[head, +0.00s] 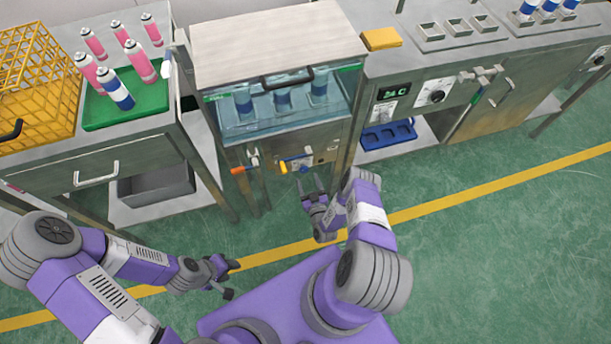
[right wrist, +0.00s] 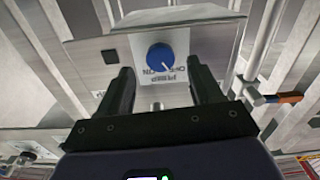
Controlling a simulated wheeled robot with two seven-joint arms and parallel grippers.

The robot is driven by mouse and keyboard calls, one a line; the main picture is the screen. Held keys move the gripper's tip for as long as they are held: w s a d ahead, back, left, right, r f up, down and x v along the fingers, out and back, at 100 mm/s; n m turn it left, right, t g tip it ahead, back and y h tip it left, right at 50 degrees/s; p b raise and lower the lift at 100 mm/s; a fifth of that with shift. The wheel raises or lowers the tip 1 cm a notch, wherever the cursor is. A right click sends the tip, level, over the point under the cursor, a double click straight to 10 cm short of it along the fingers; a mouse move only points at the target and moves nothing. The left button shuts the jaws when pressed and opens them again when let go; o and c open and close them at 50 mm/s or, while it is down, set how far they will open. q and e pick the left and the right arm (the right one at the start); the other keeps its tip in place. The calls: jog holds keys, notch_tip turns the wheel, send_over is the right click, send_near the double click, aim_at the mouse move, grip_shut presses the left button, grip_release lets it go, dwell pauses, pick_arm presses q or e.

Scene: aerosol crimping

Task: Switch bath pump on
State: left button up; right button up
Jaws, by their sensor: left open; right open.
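The water bath (head: 240,125) stands in the middle of the head view, with several blue-and-white cans behind its clear front. My right gripper (head: 314,184) is open and empty, in front of the bath's lower panel. In the right wrist view its fingers (right wrist: 162,82) lie either side of the knob in the picture; contact does not show. My left gripper (head: 231,278) is open and empty, low at left, away from the bath.
An orange-handled valve (head: 240,169) and a yellow handle (head: 284,167) sit under the bath near my right gripper. A green tray (head: 110,112) of cans and a yellow crate (head: 35,80) stand left. A bench with a dial (head: 436,96) stands right. The green floor in front is clear.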

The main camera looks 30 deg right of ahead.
aim_at(304, 172)
jog(key=shift+b+x, duration=0.45)
jog(key=shift+x, duration=1.5)
jog(key=c, duration=1.1)
jog(key=shift+o, duration=0.2)
jog(key=shift+m, duration=0.4)
jog(key=m, duration=0.4)
jog(key=shift+s+a+f+m, duration=0.1)
jog(key=shift+m, duration=0.3)
jog(key=m, duration=0.6)
jog(key=shift+a, duration=0.15)
jog(key=shift+m, duration=0.3)
